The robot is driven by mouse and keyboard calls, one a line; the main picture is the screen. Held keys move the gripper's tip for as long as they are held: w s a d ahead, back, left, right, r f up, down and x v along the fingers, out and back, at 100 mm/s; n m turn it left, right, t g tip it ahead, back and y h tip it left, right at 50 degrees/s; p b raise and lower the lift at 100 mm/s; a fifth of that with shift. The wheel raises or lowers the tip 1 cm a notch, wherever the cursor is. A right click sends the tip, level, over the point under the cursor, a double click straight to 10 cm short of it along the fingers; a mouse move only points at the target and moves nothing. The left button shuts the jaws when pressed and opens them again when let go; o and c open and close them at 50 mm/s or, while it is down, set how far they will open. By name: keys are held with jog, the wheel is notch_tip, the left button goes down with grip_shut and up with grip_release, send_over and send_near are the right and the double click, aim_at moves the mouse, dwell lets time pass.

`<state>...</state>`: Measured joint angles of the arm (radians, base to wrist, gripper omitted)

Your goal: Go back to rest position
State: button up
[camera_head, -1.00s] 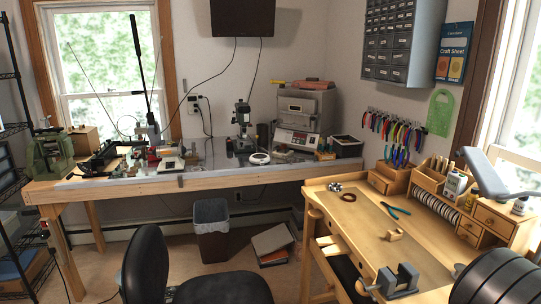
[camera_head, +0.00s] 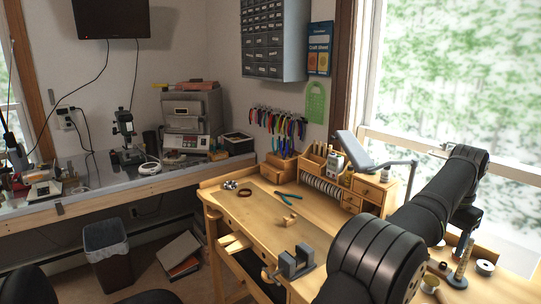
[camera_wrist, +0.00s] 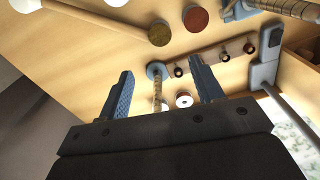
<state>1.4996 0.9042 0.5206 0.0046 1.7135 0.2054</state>
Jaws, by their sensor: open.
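My gripper (camera_head: 467,217) hangs at the far end of my black arm, over the right side of the wooden workbench (camera_head: 243,213) in the head view. In the wrist view my gripper (camera_wrist: 161,66) has its two blue-grey fingers spread well apart, with nothing held. A thin rod on a round blue-grey base (camera_wrist: 155,70) shows in the gap between the fingers, beyond them. In the head view a tapered rod on a stand (camera_head: 462,262) is below my gripper. Part of the bench is hidden behind my arm.
A small spool (camera_head: 485,267) stands near the tapered rod. A grey desk lamp (camera_head: 365,150) and a wooden drawer organiser (camera_head: 366,192) stand at the bench's back. A grey vise (camera_head: 293,262) is at the front. Pliers (camera_head: 290,217) lie on clear bench top.

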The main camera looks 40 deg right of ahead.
aim_at(432, 280)
notch_tip(432, 280, down, 12)
jog(key=shift+r, duration=0.2)
notch_tip(432, 280, up, 4)
jog(key=shift+r, duration=0.2)
jog(key=s+a+r, duration=0.5)
jog(key=s+r, duration=0.2)
jog(key=s, duration=0.4)
jog(key=w+a, duration=0.3)
jog(key=a, duration=0.6)
jog(key=w+d+f, duration=0.1)
jog(key=w+f, duration=0.1)
jog(key=w, duration=0.1)
jog(key=w+d+f, duration=0.1)
jog(key=w+f, duration=0.1)
jog(key=w, duration=0.2)
jog(key=w+d+f, duration=0.1)
jog(key=w+f, duration=0.1)
jog(key=w, duration=0.1)
jog(key=shift+w+d+f, duration=0.2)
jog(key=shift+f, duration=0.1)
jog(key=shift+w+d+f, duration=0.1)
jog(key=shift+w+f, duration=0.15)
jog(key=shift+f, duration=0.3)
jog(key=shift+w+d+f, duration=0.1)
jog(key=shift+w+f, duration=0.1)
jog(key=shift+f, duration=1)
